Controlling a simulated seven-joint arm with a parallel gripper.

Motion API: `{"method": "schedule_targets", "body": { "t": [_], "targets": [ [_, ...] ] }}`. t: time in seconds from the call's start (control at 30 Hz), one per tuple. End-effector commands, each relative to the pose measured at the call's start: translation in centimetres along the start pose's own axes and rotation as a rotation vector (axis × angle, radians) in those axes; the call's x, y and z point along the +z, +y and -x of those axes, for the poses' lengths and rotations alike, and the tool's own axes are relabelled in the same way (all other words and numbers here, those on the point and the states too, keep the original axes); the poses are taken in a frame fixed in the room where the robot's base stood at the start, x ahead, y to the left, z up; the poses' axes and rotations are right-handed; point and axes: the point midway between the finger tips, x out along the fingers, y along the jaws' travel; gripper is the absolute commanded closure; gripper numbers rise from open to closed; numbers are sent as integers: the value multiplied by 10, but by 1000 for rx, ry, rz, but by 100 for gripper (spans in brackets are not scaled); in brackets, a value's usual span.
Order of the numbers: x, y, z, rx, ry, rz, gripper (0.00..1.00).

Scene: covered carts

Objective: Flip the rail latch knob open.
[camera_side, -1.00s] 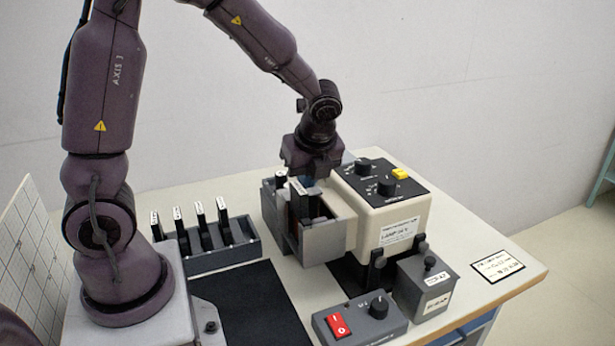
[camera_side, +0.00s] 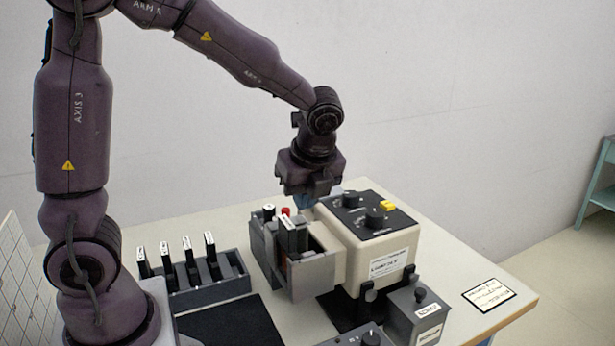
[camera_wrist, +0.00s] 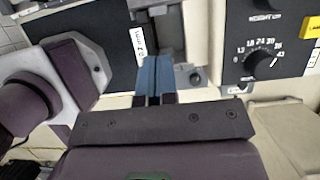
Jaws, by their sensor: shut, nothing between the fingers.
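My gripper (camera_side: 305,201) is shut and empty, pointing down above the back of the grey open-topped holder (camera_side: 318,274) at the left of the cream unit. Its blue fingers (camera_wrist: 154,72) lie together in the wrist view. A small dark knob (camera_side: 268,209) stands on the holder's left back part, and a small red knob (camera_side: 285,211) shows behind the labelled dark block (camera_side: 292,235) in the holder. I cannot tell for sure which is the rail latch knob, nor its position.
The cream unit (camera_side: 374,252) with dials and a yellow button (camera_side: 388,205) stands close right of my gripper. A rack (camera_side: 205,293) with several labelled black pieces is at the left. A grey knobbed box (camera_side: 420,317) stands in front. Space above is clear.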

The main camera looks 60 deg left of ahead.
Motion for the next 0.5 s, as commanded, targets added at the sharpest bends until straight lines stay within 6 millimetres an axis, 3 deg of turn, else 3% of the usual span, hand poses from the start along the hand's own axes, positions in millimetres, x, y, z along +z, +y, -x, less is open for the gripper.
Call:
{"method": "schedule_targets", "body": {
  "t": [0.2, 0.5],
  "targets": [
    [0, -1, 37, -3, 0, -1, 100],
    [0, 0, 48, 1, 0, -1, 100]
  ]
}}
